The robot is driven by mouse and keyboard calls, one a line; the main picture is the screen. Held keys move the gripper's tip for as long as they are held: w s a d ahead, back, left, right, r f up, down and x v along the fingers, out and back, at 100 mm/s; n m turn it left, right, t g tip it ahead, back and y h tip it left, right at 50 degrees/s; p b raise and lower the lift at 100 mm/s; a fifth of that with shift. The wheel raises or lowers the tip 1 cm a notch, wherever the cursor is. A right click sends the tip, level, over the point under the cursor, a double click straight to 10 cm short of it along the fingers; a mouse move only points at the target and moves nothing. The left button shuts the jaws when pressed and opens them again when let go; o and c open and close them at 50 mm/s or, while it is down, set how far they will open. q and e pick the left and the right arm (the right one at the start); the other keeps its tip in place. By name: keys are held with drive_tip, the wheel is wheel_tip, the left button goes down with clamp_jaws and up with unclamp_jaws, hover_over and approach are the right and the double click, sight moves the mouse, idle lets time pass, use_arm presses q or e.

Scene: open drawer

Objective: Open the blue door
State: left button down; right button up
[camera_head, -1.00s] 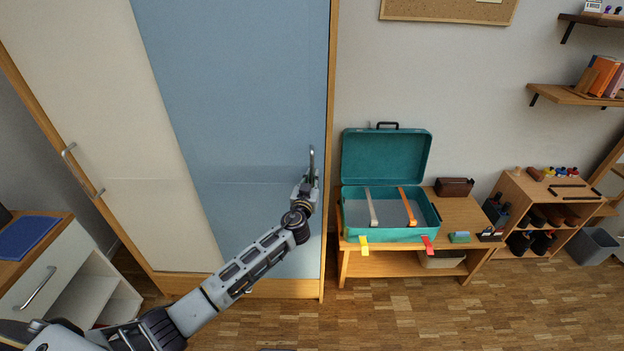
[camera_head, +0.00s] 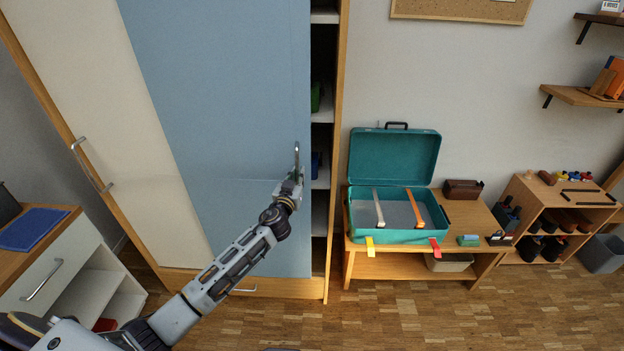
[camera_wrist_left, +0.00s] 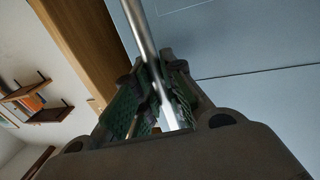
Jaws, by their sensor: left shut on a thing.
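The blue door (camera_head: 225,110) is a tall sliding or swinging panel of the wardrobe; I cannot tell which. It stands partly open, with a narrow gap along its right edge that shows shelves (camera_head: 321,172) inside. Its silver bar handle (camera_head: 297,158) is near that right edge. My left gripper (camera_head: 292,183) is at the handle's lower part. In the left wrist view the gripper (camera_wrist_left: 150,100) is shut around the metal handle (camera_wrist_left: 142,40), with green pads on both sides of it. My right gripper is not in view.
The wardrobe's wooden side frame (camera_head: 336,150) borders the gap. A white door (camera_head: 105,130) with its own handle is left. A teal open suitcase (camera_head: 395,158) sits on a wooden bench to the right. A white drawer cabinet (camera_head: 60,275) stands at lower left. Floor is clear in front.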

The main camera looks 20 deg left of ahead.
sight(235, 168)
use_arm(q)
drive_tip(key=s+a, duration=0.1)
drive_tip(key=a, duration=0.2)
drive_tip(key=s+a, duration=0.1)
drive_tip(key=a, duration=0.6)
drive_tip(key=shift+s, duration=0.4)
drive_tip(key=s+a, duration=0.1)
drive_tip(key=a, duration=0.3)
drive_tip(key=s+a+p, duration=0.1)
drive_tip(key=a, duration=0.2)
drive_tip(key=s+a, duration=0.1)
drive_tip(key=a, duration=0.3)
drive_tip(key=shift+s+a+r+p, duration=0.1)
drive_tip(key=shift+s+a+p, duration=0.1)
drive_tip(key=shift+a+p, duration=0.2)
drive_tip(key=shift+s+a, duration=0.15)
drive_tip(key=shift+a, duration=0.4)
drive_tip(key=c, duration=1.5)
unclamp_jaws()
drive_tip(key=shift+s+d, duration=0.1)
drive_tip(key=shift+s, duration=0.1)
drive_tip(key=s, duration=1.1)
drive_tip(key=shift+s+d, duration=0.3)
drive_tip(key=shift+d, duration=0.15)
